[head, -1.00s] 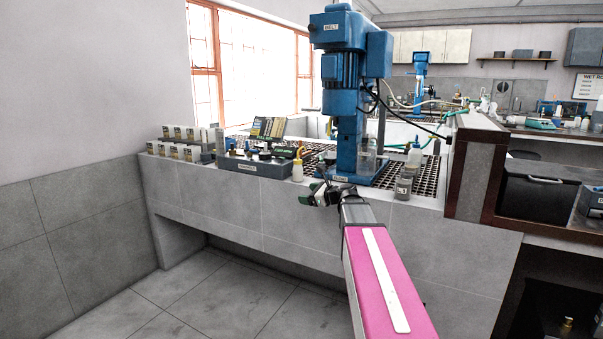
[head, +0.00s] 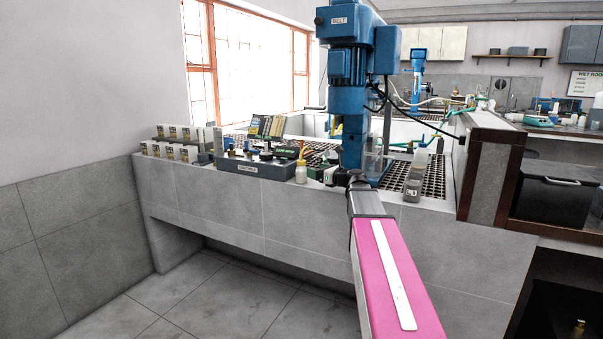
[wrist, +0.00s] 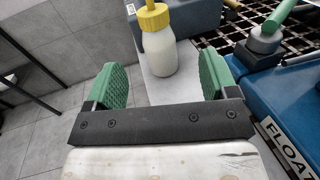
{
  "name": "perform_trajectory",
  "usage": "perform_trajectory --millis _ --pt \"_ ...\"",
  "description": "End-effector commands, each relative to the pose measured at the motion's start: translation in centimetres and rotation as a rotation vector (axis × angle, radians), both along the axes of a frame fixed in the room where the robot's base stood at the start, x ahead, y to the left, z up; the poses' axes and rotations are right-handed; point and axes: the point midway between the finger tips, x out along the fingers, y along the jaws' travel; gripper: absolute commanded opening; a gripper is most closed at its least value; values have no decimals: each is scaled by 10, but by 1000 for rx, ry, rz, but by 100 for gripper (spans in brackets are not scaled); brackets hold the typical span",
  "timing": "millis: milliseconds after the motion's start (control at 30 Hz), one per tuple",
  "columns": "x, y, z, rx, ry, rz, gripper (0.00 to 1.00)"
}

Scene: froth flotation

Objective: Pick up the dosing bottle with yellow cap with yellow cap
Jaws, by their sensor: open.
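The dosing bottle with yellow cap (head: 301,173) stands upright near the front edge of the bench, just right of the grey control box. In the wrist view the white bottle (wrist: 159,52) with its yellow cap shows ahead of my gripper, between the lines of the two green fingers. My gripper (wrist: 165,82) is open, with nothing between its fingers, and the bottle stands beyond the fingertips. In the head view my gripper (head: 322,175) is partly hidden by my arm, just right of the bottle.
A grey control box (head: 254,167) stands left of the bottle. The blue flotation machine (head: 352,110) rises on the right, over a dark grating (head: 433,180). A grey labelled bottle (head: 414,182) stands right of my arm. Small boxes (head: 172,151) line the bench's left end.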

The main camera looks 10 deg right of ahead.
Motion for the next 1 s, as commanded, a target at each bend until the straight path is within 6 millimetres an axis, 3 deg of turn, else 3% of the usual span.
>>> perform_trajectory --millis 200,467,733,1000 --pt "28 21 0 -1 0 1 79" --pt "39 34 -2 -2 0 1 79" --pt "66 59 -4 -2 0 2 79" --pt "69 62 -4 -2 0 -1 79"
